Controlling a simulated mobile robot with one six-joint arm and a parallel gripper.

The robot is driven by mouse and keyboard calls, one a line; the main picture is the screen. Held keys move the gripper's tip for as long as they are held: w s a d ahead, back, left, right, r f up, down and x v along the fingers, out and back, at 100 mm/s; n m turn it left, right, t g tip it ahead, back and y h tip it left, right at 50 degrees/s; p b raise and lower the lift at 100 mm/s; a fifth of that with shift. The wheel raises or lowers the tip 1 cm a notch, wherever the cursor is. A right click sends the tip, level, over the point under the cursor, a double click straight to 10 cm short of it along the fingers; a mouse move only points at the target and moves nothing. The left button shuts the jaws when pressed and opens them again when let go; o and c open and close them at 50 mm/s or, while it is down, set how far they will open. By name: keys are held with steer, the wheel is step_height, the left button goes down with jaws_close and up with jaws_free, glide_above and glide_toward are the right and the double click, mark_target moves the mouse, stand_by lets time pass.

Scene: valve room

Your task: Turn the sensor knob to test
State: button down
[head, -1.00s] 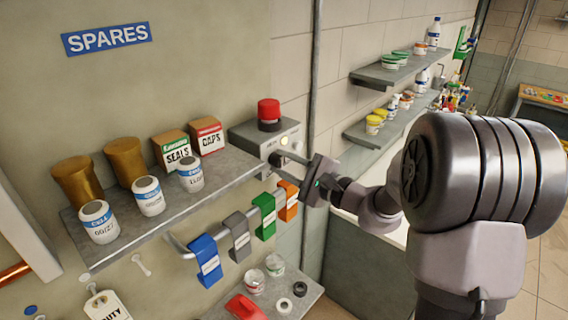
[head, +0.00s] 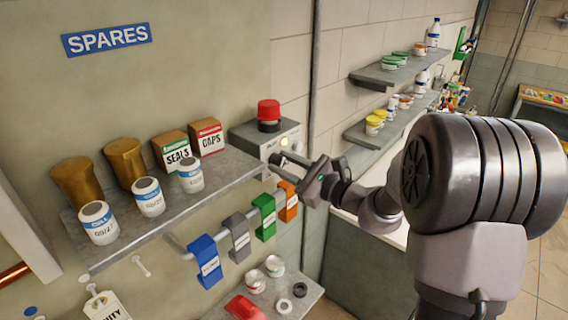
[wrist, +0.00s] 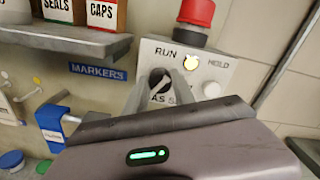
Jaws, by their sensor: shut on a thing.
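The sensor box (head: 255,135) is a grey box at the right end of the spares shelf, with a red dome on top. Its front also shows in the wrist view (wrist: 228,76), with the words RUN and HOLD and a lower label partly hidden by my fingers. The dark sensor knob (wrist: 158,80) sits below RUN. My gripper (head: 279,160) is shut on the knob, one finger on each side, and it also shows in the wrist view (wrist: 160,90). The fingers cover much of the knob, so I cannot tell exactly where it points.
A lit yellow lamp (wrist: 190,62) and a pale round button (wrist: 211,88) are on the box front. The shelf (head: 215,180) holds cans, jars and cartons. Coloured tags hang from a rail (head: 178,245) below. A pipe (head: 314,80) runs up the wall to the right.

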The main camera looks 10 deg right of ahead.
steer(key=m+p, duration=0.2)
steer(key=m, duration=0.4)
steer(key=shift+p, duration=0.35)
steer(key=m+p, duration=0.3)
steer(key=m, duration=0.2)
steer(key=shift+f, duration=0.1)
steer(key=shift+f+m, duration=0.1)
steer(key=shift+m, duration=0.3)
steer(key=c, duration=1.1)
jaws_free()
steer(key=shift+o, duration=0.2)
steer(key=shift+d, duration=0.1)
steer(key=b+v, duration=0.4)
steer(key=v, duration=1.3)
steer(key=shift+s+b, duration=0.15)
steer(key=shift+b, duration=0.2)
